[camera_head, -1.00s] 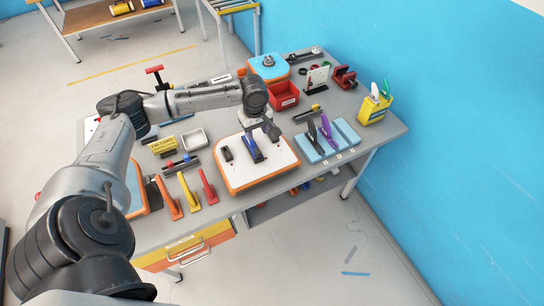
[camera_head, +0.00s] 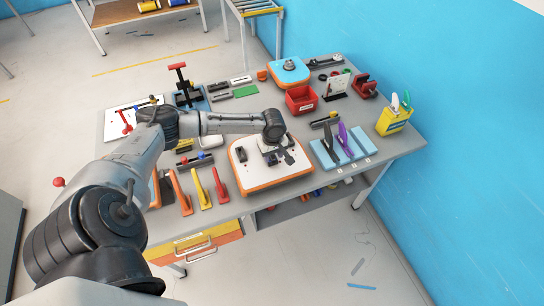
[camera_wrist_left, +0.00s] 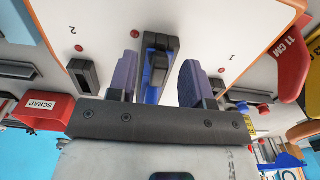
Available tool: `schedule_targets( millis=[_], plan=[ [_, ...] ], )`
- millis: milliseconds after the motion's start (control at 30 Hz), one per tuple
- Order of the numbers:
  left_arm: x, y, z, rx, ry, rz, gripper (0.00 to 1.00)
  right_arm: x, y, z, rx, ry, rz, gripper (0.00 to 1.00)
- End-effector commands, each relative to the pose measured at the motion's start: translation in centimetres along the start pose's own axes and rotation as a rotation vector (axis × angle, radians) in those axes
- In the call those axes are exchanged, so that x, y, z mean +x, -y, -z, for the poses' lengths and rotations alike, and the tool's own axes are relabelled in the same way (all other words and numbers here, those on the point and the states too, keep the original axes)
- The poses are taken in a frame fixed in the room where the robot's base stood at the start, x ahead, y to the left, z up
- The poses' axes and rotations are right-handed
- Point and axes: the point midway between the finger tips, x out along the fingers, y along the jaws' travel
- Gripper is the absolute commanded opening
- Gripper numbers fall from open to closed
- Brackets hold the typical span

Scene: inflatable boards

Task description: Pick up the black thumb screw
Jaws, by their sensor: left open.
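A white board with an orange edge (camera_head: 262,189) lies on the table, and its white face also shows in the left wrist view (camera_wrist_left: 205,30). In the wrist view a blue fixture (camera_wrist_left: 152,93) stands on it, carrying a black part (camera_wrist_left: 158,68) that looks like the black thumb screw. My left gripper (camera_head: 280,157) is over the board and hides most of the fixture in the head view. In the wrist view its two fingers (camera_wrist_left: 158,82) are open, one on each side of the black part, with visible gaps. I cannot tell the height between them. My right gripper is not in view.
A black block (camera_head: 240,155) stands on the board left of the gripper. A light-blue rack (camera_head: 357,150) with black and purple tools is to the right. A red bin (camera_head: 301,100) stands behind.

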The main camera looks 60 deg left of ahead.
Motion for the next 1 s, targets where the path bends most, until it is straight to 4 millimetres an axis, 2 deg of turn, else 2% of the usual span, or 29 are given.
schedule_targets(
  millis=[133, 400, 867, 1000],
  plan=[
    [0.9, 0.02, 0.04, 0.0, -0.001, 0.0, 0.46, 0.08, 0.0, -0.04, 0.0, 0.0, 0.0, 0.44],
    [1.01, 0.02, 0.02, 0.001, -0.001, 0.0, 0.45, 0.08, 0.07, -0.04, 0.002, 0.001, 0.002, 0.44],
    [0.99, 0.02, 0.02, 0.001, -0.001, 0.0, 0.01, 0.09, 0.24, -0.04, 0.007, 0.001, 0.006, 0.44],
    [1.01, 0.03, 0.02, 0.001, -0.001, 0.0, 0.0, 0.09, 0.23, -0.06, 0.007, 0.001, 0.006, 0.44]
  ],
)
